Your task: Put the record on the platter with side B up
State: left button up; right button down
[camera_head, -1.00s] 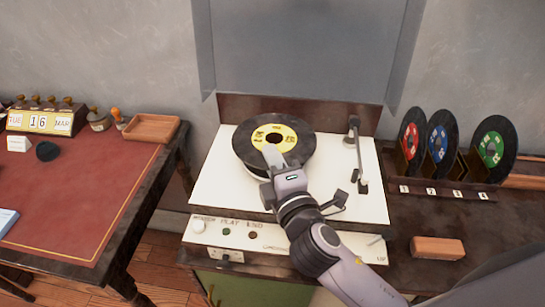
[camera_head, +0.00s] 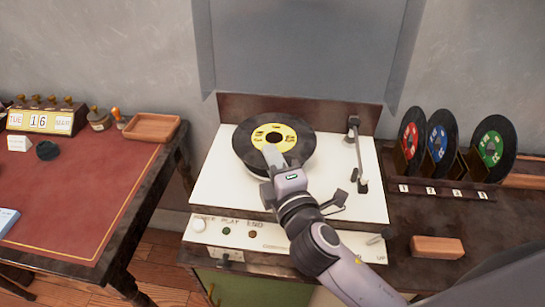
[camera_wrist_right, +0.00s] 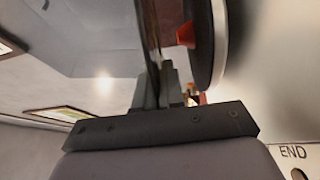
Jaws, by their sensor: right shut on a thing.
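A black record with a yellow label (camera_head: 289,132) is over the turntable's platter, with its label face up. The marks on the label are too small to read as a side letter. My right gripper (camera_head: 272,153) is shut on the record, reaching in from its near side to the label. The right wrist view shows the fingers (camera_wrist_right: 165,88), with the record (camera_wrist_right: 149,35) edge-on. The platter (camera_wrist_right: 204,45) with an orange-red centre piece (camera_wrist_right: 186,35) is beside it there, with a gap between record and platter. My left gripper is out of view.
The white turntable deck (camera_head: 222,190) carries a tonearm (camera_head: 358,155) right of the record. A rack (camera_head: 450,188) with red, blue and green-labelled records stands further right, behind a brown block (camera_head: 437,247). A red-topped desk (camera_head: 90,200) is at left.

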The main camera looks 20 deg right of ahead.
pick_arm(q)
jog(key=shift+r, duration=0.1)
pick_arm(e)
jog(key=c, duration=1.2)
grip_release()
jog(key=shift+o, duration=0.2)
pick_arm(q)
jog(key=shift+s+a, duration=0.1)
